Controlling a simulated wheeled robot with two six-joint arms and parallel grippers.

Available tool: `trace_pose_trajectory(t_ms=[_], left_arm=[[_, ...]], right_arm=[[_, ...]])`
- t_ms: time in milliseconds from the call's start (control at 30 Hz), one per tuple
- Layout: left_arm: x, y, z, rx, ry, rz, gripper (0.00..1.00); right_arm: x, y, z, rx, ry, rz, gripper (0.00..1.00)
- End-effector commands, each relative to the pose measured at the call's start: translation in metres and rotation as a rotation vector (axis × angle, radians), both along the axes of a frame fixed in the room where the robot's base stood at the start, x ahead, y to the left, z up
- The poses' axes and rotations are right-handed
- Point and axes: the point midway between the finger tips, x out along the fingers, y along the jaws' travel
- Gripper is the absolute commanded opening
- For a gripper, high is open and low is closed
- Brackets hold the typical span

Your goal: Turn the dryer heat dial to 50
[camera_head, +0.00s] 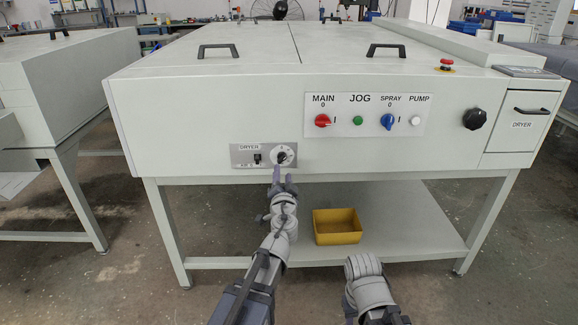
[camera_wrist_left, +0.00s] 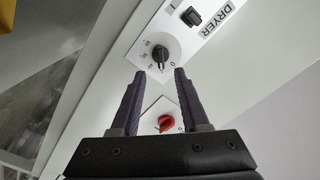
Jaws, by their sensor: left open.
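The dryer heat dial (camera_head: 282,157) is a black knob on a white round scale, on the small DRYER panel (camera_head: 246,160) at the machine's lower front. In the left wrist view the dial (camera_wrist_left: 160,54) lies just past the fingertips, roughly centred between them. My left gripper (camera_head: 281,176) is open, just below and in front of the dial; the fingers do not appear to be around it. Its two dark fingers (camera_wrist_left: 159,72) show empty in the wrist view. The knob's exact setting is too small to read. My right gripper is not visible; only my right arm shows.
A black rocker switch (camera_wrist_left: 191,16) sits beside the dial. A red knob (camera_wrist_left: 166,122) shows between the fingers in the wrist view. The upper panel (camera_head: 340,105) carries MAIN, JOG, SPRAY and PUMP controls. A yellow bin (camera_head: 337,238) stands on the lower shelf (camera_head: 405,235).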

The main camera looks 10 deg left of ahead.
Motion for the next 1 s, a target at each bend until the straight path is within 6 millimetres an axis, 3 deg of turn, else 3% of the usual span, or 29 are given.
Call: trace_pose_trajectory(t_ms=[267,600,900,1000], left_arm=[[0.026,0.007,0.0,0.0,0.001,0.002,0.45],[0.072,0.02,0.0,0.0,0.001,0.002,0.45],[0.073,0.021,0.0,0.0,0.001,0.001,0.45],[0.073,0.021,0.0,0.0,0.001,0.001,0.34]], right_arm=[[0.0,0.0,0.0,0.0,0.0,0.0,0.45],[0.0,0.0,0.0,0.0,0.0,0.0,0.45],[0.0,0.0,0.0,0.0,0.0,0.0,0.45],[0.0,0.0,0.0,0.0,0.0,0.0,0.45]])
